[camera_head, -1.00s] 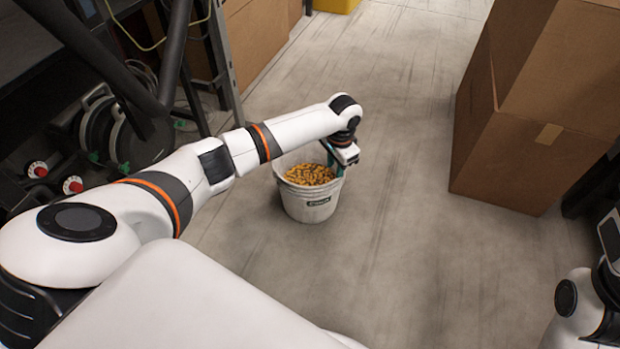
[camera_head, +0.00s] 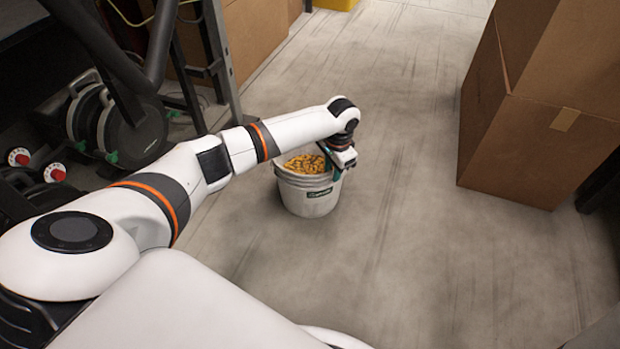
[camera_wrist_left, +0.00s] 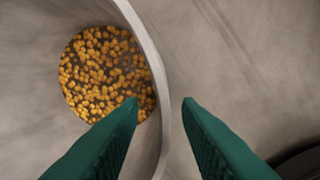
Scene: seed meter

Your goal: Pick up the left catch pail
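The catch pail (camera_head: 309,199) is a white bucket with a dark green label, holding yellow-orange grain (camera_head: 306,164). It appears upright on the floor just ahead of me. My left gripper (camera_head: 337,168) points down at the pail's right rim. In the left wrist view, the two green fingers (camera_wrist_left: 161,101) straddle the pail wall (camera_wrist_left: 160,75), one inside and one outside. A gap shows on both sides of the wall, so the gripper looks open. The grain (camera_wrist_left: 105,72) lies deep in the pail there. My right gripper is out of view.
Cardboard boxes (camera_head: 530,140) are stacked on the right. Dark machinery with round wheels (camera_head: 130,130) stands on the left, with another cardboard box (camera_head: 255,40) behind it.

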